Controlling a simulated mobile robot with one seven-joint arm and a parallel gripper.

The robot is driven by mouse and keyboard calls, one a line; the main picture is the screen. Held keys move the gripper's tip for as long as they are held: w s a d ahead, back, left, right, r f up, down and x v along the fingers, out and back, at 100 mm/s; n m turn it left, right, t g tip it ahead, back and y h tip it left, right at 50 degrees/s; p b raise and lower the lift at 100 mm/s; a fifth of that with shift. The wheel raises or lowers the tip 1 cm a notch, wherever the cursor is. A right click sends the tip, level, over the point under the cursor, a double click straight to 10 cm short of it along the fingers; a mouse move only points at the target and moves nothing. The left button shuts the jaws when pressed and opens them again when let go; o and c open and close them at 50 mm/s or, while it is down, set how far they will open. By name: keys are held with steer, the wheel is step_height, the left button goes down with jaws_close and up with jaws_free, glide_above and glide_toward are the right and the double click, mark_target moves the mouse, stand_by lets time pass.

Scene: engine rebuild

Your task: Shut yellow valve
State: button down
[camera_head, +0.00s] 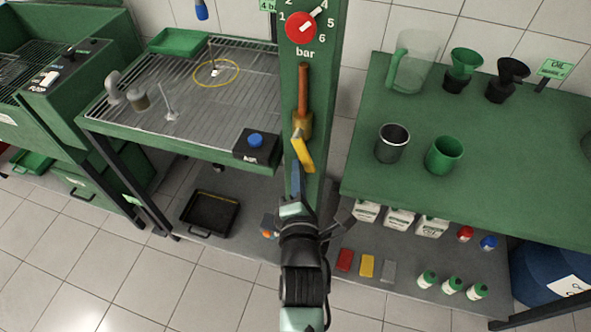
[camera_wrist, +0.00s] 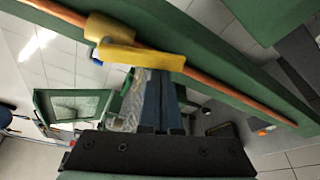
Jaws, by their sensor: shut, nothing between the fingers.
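The yellow valve is on a copper pipe (camera_head: 303,85) that runs along a green post. Its brass body (camera_head: 302,124) carries a yellow lever (camera_head: 304,153), slanted down and to the right, at a modest angle to the pipe. In the wrist view the lever (camera_wrist: 145,57) crosses just beyond my fingertips, with the brass body (camera_wrist: 108,27) at its left end. My gripper (camera_head: 296,170) is shut and empty, its blue fingers close together at the lever's lower end. They also show in the wrist view (camera_wrist: 162,76). I cannot tell whether they touch the lever.
A red dial (camera_head: 301,27) sits higher on the green post (camera_head: 325,80). A grated bench (camera_head: 215,85) with a blue button box (camera_head: 256,147) stands left. A green table (camera_head: 490,150) with cups and funnels stands right. Bottles and coloured blocks lie on the shelf below it.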

steer(key=shift+d+r+n, duration=0.1)
steer(key=shift+d+n, duration=0.1)
steer(key=shift+n, duration=0.1)
steer(key=shift+s+d+r+n+g+h+p, duration=0.25)
steer(key=shift+d+r+n+g+h+p, duration=0.15)
steer(key=shift+d+n+p, duration=0.5)
steer(key=d+r+n+h+p, duration=0.1)
steer(key=n+p, duration=0.1)
steer(key=p, duration=0.2)
steer(key=d+r+n+g+h+p, duration=0.1)
steer(key=r+n+p, duration=0.1)
steer(key=p, duration=0.3)
steer(key=s+d+r+n+g+h+p, duration=0.1)
steer(key=n+p, duration=0.1)
steer(key=p, duration=0.2)
steer(key=shift+s+d+r+n, duration=0.1)
steer(key=shift+r+n, duration=0.1)
steer(key=shift+n, duration=0.2)
steer(key=shift+p, duration=0.3)
steer(key=shift+f, duration=0.1)
step_height(320, 180, down, 5)
steer(key=b, duration=0.4)
steer(key=r+v, duration=0.1)
steer(key=v, duration=0.9)
